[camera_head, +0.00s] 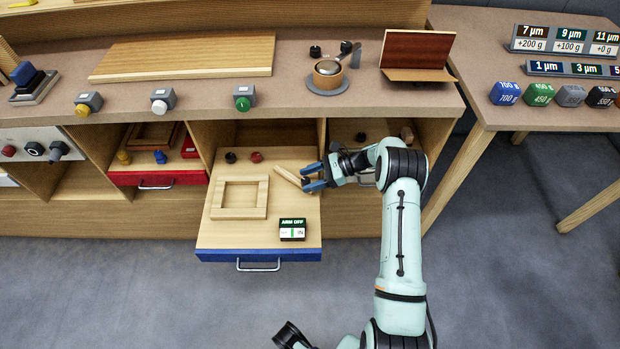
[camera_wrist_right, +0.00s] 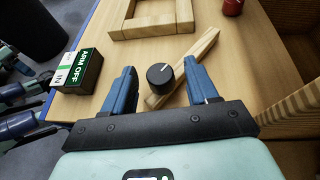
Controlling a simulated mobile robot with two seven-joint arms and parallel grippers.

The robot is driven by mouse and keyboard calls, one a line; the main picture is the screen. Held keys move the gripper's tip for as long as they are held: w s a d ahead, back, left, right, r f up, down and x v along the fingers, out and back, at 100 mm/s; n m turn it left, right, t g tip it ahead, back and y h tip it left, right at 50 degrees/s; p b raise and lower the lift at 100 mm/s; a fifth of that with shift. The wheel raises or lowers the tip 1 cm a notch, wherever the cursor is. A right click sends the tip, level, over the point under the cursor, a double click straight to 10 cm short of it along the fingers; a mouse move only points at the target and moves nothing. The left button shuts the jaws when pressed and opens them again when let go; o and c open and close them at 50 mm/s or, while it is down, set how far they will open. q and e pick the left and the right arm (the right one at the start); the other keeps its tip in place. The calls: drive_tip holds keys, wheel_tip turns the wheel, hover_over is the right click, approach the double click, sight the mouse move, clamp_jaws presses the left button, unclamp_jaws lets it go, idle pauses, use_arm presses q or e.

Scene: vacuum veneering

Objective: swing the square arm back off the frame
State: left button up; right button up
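The square wooden frame (camera_head: 240,197) lies flat on the pulled-out drawer board (camera_head: 220,233); part of it shows at the top of the right wrist view (camera_wrist_right: 150,32). The square arm, a light wooden bar (camera_head: 288,177), lies slanted to the right of the frame, apart from it. In the right wrist view the bar (camera_wrist_right: 192,60) passes behind a black knob (camera_wrist_right: 160,75). My right gripper (camera_head: 308,178) is open at the bar's near end, its blue fingers either side of the knob, with gaps. A dark part of my left gripper (camera_head: 290,336) shows at the bottom edge; its fingers are unclear.
A small sign reading ARM OFF (camera_head: 292,229) stands on the board near its front right. Black and red knobs (camera_head: 256,157) sit behind the frame. A cabinet wall (camera_head: 322,134) rises close to the right gripper. The floor before the drawer is clear.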

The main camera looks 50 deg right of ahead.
drive_tip(key=shift+d, duration=0.1)
drive_tip(key=v, duration=1.3)
drive_tip(key=shift+p, duration=0.35)
drive_tip(key=shift+s+d, duration=0.1)
drive_tip(key=shift+s, duration=0.15)
